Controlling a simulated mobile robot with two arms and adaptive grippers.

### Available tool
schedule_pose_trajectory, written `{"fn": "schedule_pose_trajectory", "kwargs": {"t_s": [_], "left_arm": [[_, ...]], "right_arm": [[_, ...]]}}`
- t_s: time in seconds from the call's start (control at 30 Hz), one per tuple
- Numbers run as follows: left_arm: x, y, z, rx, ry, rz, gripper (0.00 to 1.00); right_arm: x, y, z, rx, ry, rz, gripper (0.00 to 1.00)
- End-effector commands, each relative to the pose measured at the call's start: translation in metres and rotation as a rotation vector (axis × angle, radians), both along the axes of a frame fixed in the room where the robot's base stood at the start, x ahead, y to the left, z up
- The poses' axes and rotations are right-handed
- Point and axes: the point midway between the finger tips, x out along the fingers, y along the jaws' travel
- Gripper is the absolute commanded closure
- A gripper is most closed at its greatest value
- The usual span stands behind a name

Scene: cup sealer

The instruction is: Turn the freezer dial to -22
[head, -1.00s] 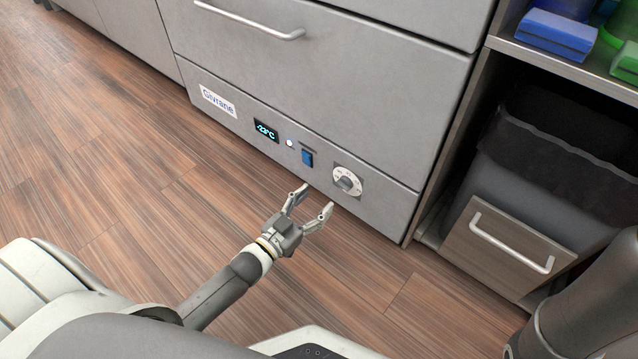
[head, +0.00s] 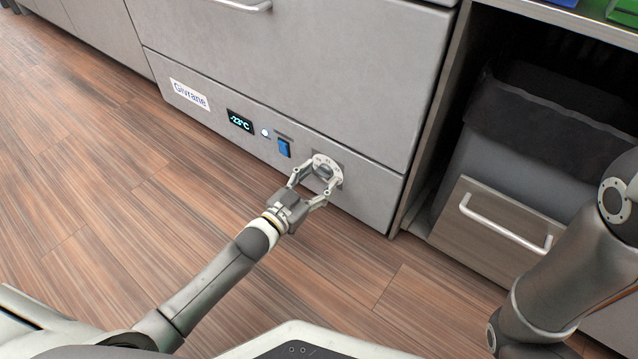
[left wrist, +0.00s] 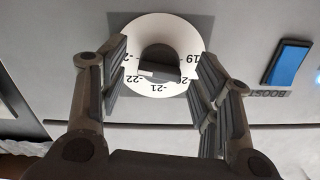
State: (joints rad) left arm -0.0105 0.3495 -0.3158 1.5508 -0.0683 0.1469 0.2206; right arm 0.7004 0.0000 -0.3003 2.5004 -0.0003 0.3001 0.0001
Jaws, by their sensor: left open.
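The freezer dial (head: 321,159) is a white disc with a grey knob, low on the right of the freezer's front panel. In the left wrist view the dial (left wrist: 160,24) shows printed numbers including 19, -21 and -22, with the grey knob (left wrist: 159,58) at its middle. My left gripper (head: 316,179) is open, its fingers on either side of the knob; I cannot tell whether they touch it. The fingers partly cover some numbers. The lit display (head: 240,122) appears to read -23°C. My right gripper is not in view.
A blue switch (head: 284,148) and a small white light (head: 265,133) sit left of the dial. The freezer drawer (head: 290,70) is above. A dark bin (head: 530,140) stands in the cabinet at right. Open wooden floor (head: 110,200) lies at left.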

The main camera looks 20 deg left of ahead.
Motion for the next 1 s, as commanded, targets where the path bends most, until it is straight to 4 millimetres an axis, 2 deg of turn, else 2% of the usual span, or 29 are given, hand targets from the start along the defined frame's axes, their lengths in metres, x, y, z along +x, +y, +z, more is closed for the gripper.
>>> {"fn": "schedule_pose_trajectory", "kwargs": {"t_s": [0.13, 0.43, 0.8, 1.0], "left_arm": [[0.007, -0.0029, -0.0005, -0.001, 0.0, 0.0, 0.42], [0.0081, -0.0035, 0.0004, -0.001, 0.001, 0.0, 0.42], [0.0079, -0.0034, 0.0003, -0.001, 0.0, 0.0, 0.88], [0.0078, -0.0035, 0.0015, -0.013, 0.005, -0.001, 0.88]], "right_arm": [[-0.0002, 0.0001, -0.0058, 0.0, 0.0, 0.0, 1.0], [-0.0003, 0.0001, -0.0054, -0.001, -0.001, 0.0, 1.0], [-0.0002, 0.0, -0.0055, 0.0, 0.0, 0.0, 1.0], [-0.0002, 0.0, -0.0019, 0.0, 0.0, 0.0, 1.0]]}}
